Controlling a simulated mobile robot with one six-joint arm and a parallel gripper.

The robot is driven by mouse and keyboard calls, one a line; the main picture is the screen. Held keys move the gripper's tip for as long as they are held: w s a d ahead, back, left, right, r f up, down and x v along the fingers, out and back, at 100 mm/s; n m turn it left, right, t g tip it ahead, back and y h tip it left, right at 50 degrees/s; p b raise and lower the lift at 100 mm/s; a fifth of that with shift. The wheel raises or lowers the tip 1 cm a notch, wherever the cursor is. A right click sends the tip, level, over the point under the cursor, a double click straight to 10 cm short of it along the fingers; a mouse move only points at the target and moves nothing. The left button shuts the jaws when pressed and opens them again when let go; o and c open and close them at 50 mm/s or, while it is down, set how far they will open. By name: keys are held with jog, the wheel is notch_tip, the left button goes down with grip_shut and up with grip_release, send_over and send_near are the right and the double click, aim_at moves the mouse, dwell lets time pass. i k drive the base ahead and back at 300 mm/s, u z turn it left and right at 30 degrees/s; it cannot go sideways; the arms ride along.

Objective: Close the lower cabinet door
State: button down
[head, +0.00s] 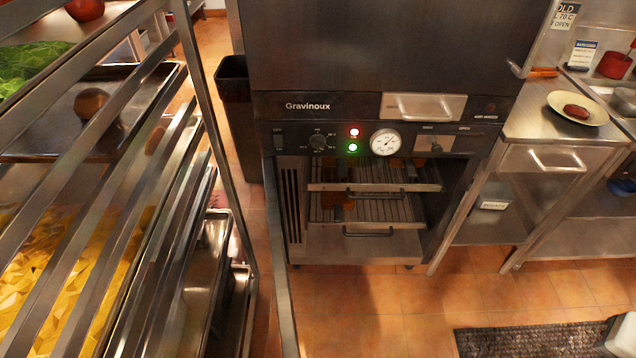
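The Gravinoux grill cabinet (290,222) stands in the middle of the head view. Its lower compartment is open, showing several pull-out racks with dark handles. The lower cabinet door (279,265) stands swung open at the left side of the compartment. It points toward me and shows almost edge-on as a narrow metal strip running out of the bottom of the picture. Its handle is not visible.
A metal tray rack (207,130) with food trays stands close on the left, near the open door. A steel side table (530,125) holds a plate on the right. A dark mat (530,342) lies at lower right. The tiled floor (365,305) before the cabinet is clear.

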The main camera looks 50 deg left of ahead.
aim_at(288, 327)
jog(key=k, duration=1.35)
jog(key=u, duration=1.95)
jog(key=k, duration=1)
jog(key=z, duration=0.3)
jog(key=i, duration=1)
jog(key=z, duration=0.1)
